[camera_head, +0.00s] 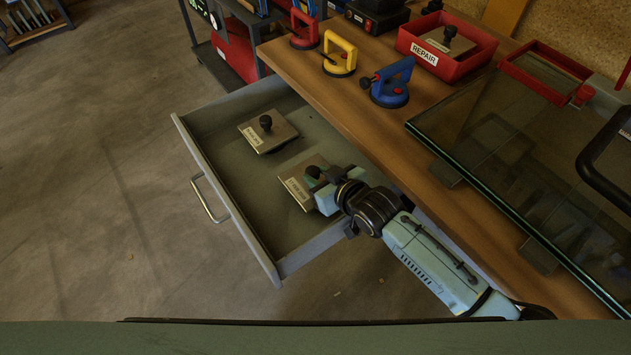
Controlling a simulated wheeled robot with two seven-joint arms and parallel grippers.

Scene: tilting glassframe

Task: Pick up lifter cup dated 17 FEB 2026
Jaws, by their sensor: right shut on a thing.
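The open grey drawer (222,135) holds two square plates with dark round knobs and white labels. The farther plate (281,131) lies flat with its knob (266,123) free. The nearer plate (292,177) is partly covered by my right gripper (316,178), which is shut on its knob. The label (298,192) on the nearer plate is too small to read surely, as is the farther label (251,137). I cannot tell whether the nearer plate is lifted off the drawer floor. My left gripper is not in view.
Red (304,29), yellow (340,53) and blue (390,85) handled suction lifters stand on the wooden bench (300,62). A red REPAIR tray (476,50) holds a similar knobbed plate (447,41). A large glass pane (520,150) covers the bench's right. The drawer's front wall and handle (208,199) face left.

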